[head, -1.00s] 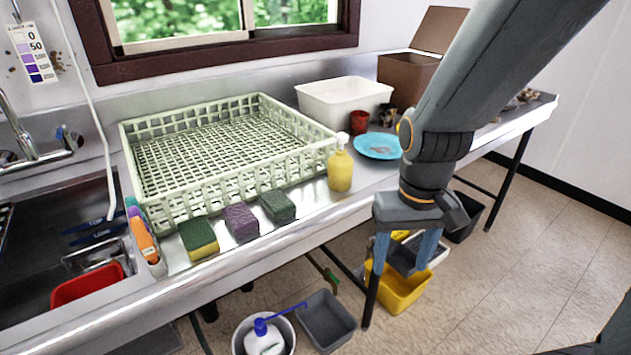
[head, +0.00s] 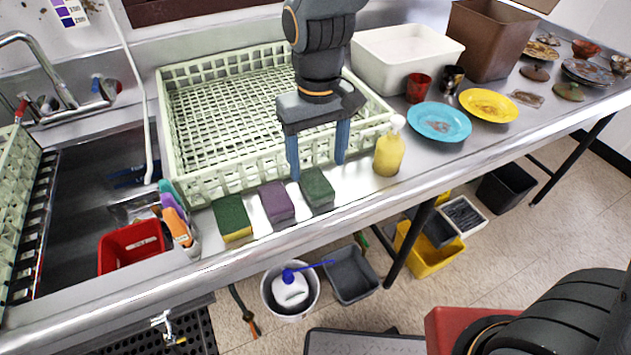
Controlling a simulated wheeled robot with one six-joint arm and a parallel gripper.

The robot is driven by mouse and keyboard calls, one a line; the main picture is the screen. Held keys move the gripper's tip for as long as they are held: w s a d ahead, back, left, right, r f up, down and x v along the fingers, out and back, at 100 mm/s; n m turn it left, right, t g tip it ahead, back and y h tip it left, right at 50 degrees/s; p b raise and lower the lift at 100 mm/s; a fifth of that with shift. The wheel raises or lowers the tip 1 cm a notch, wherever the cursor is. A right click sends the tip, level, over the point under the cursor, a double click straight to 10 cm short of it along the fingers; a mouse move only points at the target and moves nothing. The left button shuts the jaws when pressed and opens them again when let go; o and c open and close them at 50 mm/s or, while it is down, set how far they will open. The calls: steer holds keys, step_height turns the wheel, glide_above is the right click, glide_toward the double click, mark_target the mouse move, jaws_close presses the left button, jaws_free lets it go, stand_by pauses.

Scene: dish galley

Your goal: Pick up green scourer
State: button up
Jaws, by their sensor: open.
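The green scourer (head: 317,188) is a dark green block on the steel counter, right of a purple scourer (head: 276,202) and in front of the pale dish rack. A yellow sponge with a green top (head: 232,217) lies further left in the same row. My gripper (head: 317,168) points down with its two fingers apart and nothing between them. In the picture its fingertips lie just above the green scourer, one toward each side; I cannot tell the exact height. The scourer is fully visible.
The pale green rack (head: 215,183) stands close behind the scourers. A yellow soap bottle (head: 389,152) stands to the right, near a blue plate (head: 440,122) and a red cup (head: 417,88). The sink with a red tub (head: 132,248) is at left. The counter's front edge is close.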

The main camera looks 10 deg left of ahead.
mark_target(316, 182)
steer(key=shift+w+a+f+p, duration=0.1)
steer(key=shift+f+p, duration=0.25)
steer(key=shift+f, duration=0.95)
steer(key=shift+a+f+p, duration=0.1)
steer(key=shift+f+p, duration=0.25)
steer(key=shift+f, duration=0.9)
steer(key=c, duration=1.1)
